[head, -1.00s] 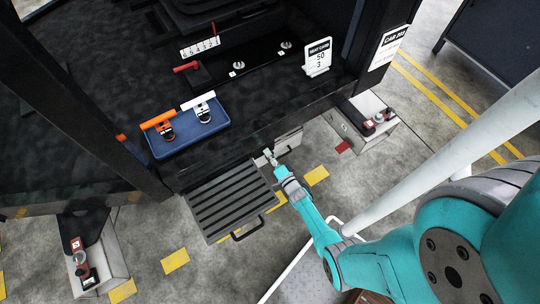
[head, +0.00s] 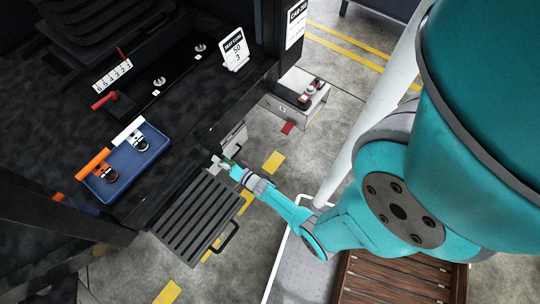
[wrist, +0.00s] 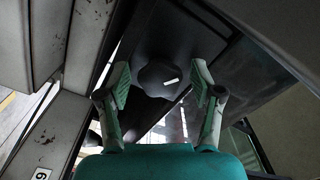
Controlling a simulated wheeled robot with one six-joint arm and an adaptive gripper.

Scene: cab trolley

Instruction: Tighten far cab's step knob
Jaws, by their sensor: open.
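A dark round knob (wrist: 158,78) with a short white mark shows in the wrist view, on a dark panel. My gripper (wrist: 161,88) is open, with one green-padded finger on each side of the knob. I see gaps beside the knob, and I cannot tell how far the fingertips are from it in depth. In the head view my gripper (head: 224,164) is at the inner corner of the ribbed cab step (head: 194,218), under the cab floor edge. The knob cannot be made out in the head view.
A blue tray (head: 122,188) with an orange-handled and a white-handled tool lies on the cab floor. A seat sign card (head: 235,50) stands behind it. A white post (head: 375,110) is near my arm.

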